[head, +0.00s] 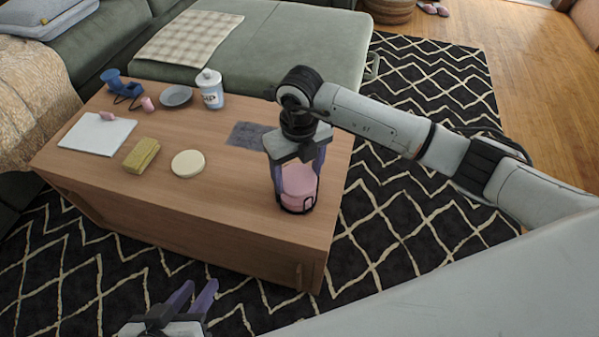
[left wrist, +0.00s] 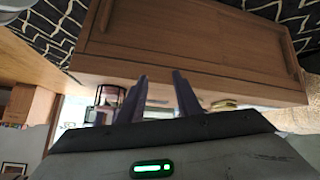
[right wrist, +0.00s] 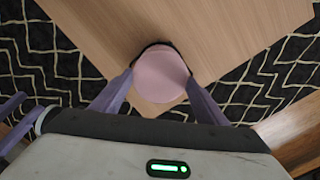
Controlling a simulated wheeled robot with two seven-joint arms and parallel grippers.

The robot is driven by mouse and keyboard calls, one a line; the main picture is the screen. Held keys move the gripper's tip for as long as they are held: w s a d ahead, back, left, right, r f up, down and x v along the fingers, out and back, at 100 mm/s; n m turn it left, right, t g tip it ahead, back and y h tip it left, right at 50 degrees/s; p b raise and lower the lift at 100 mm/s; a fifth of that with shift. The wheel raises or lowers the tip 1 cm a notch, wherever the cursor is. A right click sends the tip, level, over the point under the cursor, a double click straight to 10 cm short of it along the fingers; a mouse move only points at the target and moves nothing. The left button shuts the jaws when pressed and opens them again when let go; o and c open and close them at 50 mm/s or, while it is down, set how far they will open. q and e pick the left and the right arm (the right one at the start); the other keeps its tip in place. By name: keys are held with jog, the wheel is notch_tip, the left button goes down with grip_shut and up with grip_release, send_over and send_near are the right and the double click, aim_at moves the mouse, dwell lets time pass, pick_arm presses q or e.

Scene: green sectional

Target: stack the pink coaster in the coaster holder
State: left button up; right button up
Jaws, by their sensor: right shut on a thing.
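The pink coaster (head: 299,178) is a round disc between the fingers of my right gripper (head: 297,188), at the right front of the wooden table. My right gripper is shut on it; in the right wrist view the coaster (right wrist: 160,76) spans the gap between the fingers. The coaster holder (head: 297,211) is a black frame at the same spot, with pink showing inside its outline. Its dark rim (right wrist: 155,44) shows just behind the coaster. I cannot tell how deep the coaster sits in it. My left gripper (head: 194,294) is open and empty in front of the table.
The table (head: 225,195) also bears a cream disc (head: 188,164), a yellow sponge (head: 141,155), a white pad (head: 95,136), a grey plate (head: 176,96), a white jar (head: 210,90), a blue dispenser (head: 119,83) and a dark grey cloth (head: 247,136). A green sofa stands behind.

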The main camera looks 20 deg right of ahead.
aim_at(301, 183)
pick_arm(q)
jog(key=shift+f, duration=0.3)
pick_arm(e)
jog(key=f, duration=0.1)
jog(key=s+f, duration=0.1)
jog(key=f, duration=0.1)
jog(key=shift+d+f, duration=0.2)
jog(key=shift+f, duration=0.05)
jog(key=o, duration=1.1)
jog(key=shift+r, duration=0.35)
pick_arm(q)
jog(key=a+r+p, duration=0.1)
jog(key=p, duration=0.1)
jog(key=s+a+r+n+t+p, duration=0.1)
jog(key=p, duration=0.1)
jog(key=shift+r+y, duration=0.2)
jog(key=shift+y, duration=0.2)
pick_arm(e)
jog(key=shift+o, duration=0.4)
notch_tip(301, 183, up, 13)
jog(key=shift+w+a, duration=0.15)
jog(key=shift+w, duration=0.15)
